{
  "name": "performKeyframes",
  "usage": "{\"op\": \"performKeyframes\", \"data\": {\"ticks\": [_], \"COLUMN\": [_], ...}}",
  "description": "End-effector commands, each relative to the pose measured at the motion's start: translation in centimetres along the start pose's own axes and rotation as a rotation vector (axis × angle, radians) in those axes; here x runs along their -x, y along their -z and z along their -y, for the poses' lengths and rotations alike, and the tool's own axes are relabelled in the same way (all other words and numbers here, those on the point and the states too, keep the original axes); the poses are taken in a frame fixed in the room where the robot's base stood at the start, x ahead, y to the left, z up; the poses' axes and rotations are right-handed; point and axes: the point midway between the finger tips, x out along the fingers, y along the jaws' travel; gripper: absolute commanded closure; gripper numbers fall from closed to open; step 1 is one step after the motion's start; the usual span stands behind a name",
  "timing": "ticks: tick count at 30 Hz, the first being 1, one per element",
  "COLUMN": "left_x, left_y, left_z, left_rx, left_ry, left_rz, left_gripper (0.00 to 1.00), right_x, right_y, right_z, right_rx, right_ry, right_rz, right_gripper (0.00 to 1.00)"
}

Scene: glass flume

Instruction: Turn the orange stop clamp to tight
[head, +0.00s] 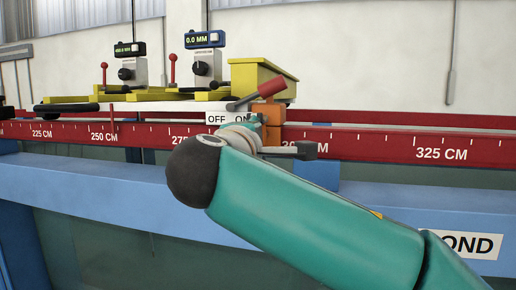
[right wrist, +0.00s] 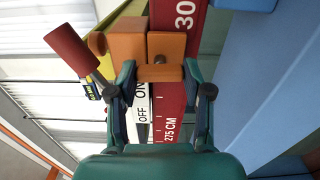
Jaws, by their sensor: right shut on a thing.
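The orange stop clamp (head: 270,124) sits on the red rail, partly hidden behind my right gripper in the head view. In the right wrist view its orange blocks (right wrist: 129,41) stand just beyond the fingertips. My right gripper (right wrist: 160,75) has a finger on each side of a small orange piece of the clamp and is shut on it. A lever with a red grip (head: 271,87) angles up beside the clamp; it also shows left of the fingers in the right wrist view (right wrist: 74,47). A white OFF/ON label (head: 228,118) is beside the clamp. My left gripper is not in view.
The red rail (head: 390,146) carries a centimetre scale above a blue beam (head: 420,200). A yellow trough (head: 262,76) and a carriage with two displays, one reading 0.0 MM (head: 204,39), stand behind and left. The rail's right stretch is clear.

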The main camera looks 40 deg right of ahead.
Motion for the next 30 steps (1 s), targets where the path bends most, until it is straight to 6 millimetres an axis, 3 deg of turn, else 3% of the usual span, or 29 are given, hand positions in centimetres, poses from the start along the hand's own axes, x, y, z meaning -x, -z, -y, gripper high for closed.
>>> {"op": "performKeyframes", "data": {"ticks": [12,29,30], "left_x": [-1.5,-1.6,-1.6], "left_y": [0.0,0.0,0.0], "left_z": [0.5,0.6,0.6], "left_rx": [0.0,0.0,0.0], "left_ry": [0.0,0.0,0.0], "left_rz": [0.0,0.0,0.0], "left_gripper": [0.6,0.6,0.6], "right_x": [0.0,0.0,0.0], "right_y": [0.2,0.3,0.3], "right_z": [0.5,0.5,0.5], "right_rx": [-0.217,-0.25,-0.25], "right_ry": [0.01,0.011,0.011], "right_rz": [-0.001,0.0,0.0], "right_gripper": [0.85,0.85,0.45]}}
